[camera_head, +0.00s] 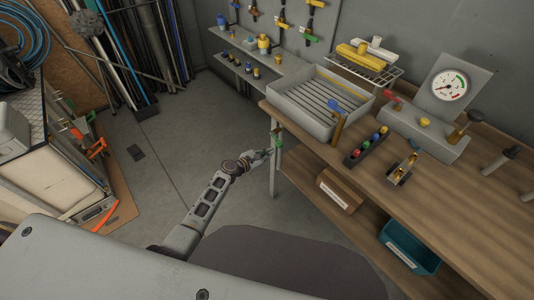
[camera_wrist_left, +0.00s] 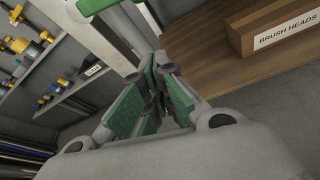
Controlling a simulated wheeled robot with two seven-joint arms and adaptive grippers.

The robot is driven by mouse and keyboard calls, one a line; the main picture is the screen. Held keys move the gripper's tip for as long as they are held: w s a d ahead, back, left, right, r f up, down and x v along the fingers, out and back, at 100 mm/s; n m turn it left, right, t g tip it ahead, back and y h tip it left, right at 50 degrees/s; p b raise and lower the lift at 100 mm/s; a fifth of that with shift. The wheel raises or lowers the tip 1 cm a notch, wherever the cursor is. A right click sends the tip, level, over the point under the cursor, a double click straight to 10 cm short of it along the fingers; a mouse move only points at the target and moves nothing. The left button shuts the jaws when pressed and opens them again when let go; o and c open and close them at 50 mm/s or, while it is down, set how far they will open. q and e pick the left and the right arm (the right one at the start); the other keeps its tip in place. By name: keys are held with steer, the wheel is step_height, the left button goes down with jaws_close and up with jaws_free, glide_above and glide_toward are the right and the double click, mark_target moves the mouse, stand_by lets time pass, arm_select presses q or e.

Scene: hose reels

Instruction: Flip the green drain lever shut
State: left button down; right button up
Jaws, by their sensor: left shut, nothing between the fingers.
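My left gripper (camera_head: 266,153) is shut and empty at the front left corner of the workbench, beside its leg. The green drain lever (camera_head: 279,142) appears as a small green piece just above and right of the fingertips, below the grey slatted basin (camera_head: 311,121). In the left wrist view the green lever (camera_wrist_left: 94,6) is cut by the top edge, beyond the green-padded fingers (camera_wrist_left: 160,95), and looks apart from them. The lever's full angle cannot be told. My right gripper is not in view.
A box labelled BRUSH HEADS (camera_wrist_left: 279,27) and a teal bin (camera_head: 408,248) sit on the lower shelf. The workbench (camera_head: 450,190) holds a gauge stand (camera_head: 443,105) and a rack of coloured knobs (camera_head: 366,146). Open floor (camera_head: 190,120) lies left of the gripper.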

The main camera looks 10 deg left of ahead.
arm_select(q)
steer(key=p+v, duration=0.1)
steer(key=v, duration=0.8)
steer(key=shift+s+a+r+p, duration=0.15)
steer(key=shift+r+p, duration=0.15)
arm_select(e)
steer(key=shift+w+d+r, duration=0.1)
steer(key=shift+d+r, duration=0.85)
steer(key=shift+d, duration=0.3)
